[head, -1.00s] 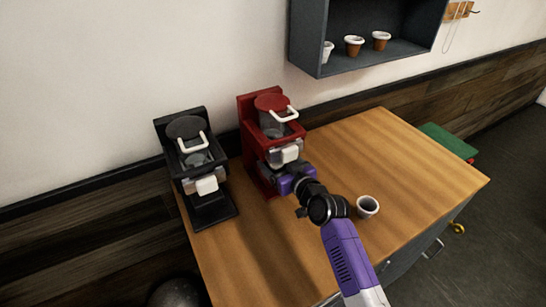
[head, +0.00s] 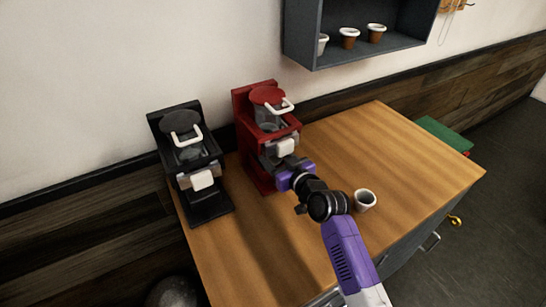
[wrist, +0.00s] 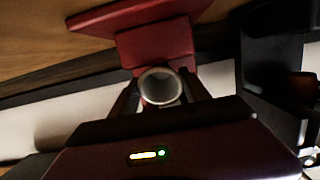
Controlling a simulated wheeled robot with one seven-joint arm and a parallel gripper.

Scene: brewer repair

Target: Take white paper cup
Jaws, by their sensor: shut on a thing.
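My gripper (head: 288,179) is in front of the lower part of the red brewer (head: 243,128). In the wrist view my gripper (wrist: 160,98) has a finger on each side of a small pale round cup (wrist: 160,88) and is shut on it. The cup's open rim faces the camera; the head view does not show it clearly. The red brewer's base (wrist: 155,45) is close beyond the cup in the wrist view. Another white cup (head: 365,201), with a dark inside, stands upright on the wooden table (head: 400,150), right of my wrist.
A black brewer (head: 203,205) stands left of the red one. A grey wall shelf (head: 300,35) holds a white cup (head: 323,44) and brown pots with white rims (head: 349,39). The table's right side is clear. A green object (head: 445,133) is beyond its right edge.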

